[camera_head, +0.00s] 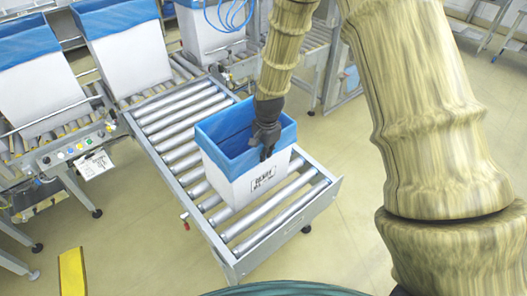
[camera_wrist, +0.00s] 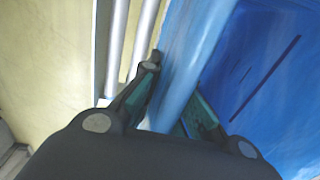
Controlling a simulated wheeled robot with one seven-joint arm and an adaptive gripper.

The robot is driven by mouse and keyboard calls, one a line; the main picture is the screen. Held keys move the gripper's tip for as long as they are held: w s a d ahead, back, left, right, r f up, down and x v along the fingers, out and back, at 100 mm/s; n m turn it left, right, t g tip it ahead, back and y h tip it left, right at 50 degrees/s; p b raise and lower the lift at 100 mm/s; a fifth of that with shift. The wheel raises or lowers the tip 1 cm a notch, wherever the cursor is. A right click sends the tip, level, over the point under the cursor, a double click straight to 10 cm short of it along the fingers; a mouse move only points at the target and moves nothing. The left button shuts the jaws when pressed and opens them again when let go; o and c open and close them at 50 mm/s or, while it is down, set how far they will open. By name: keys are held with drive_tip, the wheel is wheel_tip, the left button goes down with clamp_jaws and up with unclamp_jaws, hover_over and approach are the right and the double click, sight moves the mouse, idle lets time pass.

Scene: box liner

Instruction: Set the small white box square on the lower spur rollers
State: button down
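The small white box (camera_head: 262,185) has a blue liner (camera_head: 225,127) folded over its rim and a black printed label on its near face. It stands upright over the lower spur rollers (camera_head: 285,210), its sides roughly in line with the spur. I cannot tell whether its base fully rests on them. My gripper (camera_head: 264,150) is at the box's near right rim. In the wrist view my gripper (camera_wrist: 171,95) has one finger on each side of the blue-covered wall (camera_wrist: 190,65) and looks shut on it. The fingertip inside the liner is partly hidden.
The spur's metal side rail (camera_head: 205,222) and end plate (camera_head: 285,232) bound the rollers. Upper rollers (camera_head: 170,115) behind the box are bare. Larger blue-lined boxes (camera_head: 130,60) stand on the line behind. A control panel (camera_head: 85,140) is at left, and a yellow floor block (camera_head: 72,272) lies lower left.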

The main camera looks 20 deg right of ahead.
idle(0.4)
drive_tip(key=c, duration=1.6)
unclamp_jaws()
drive_tip(key=shift+o, duration=0.2)
drive_tip(key=o, duration=0.5)
drive_tip(key=shift+r+p, duration=4.25)
drive_tip(key=shift+r, duration=1.75)
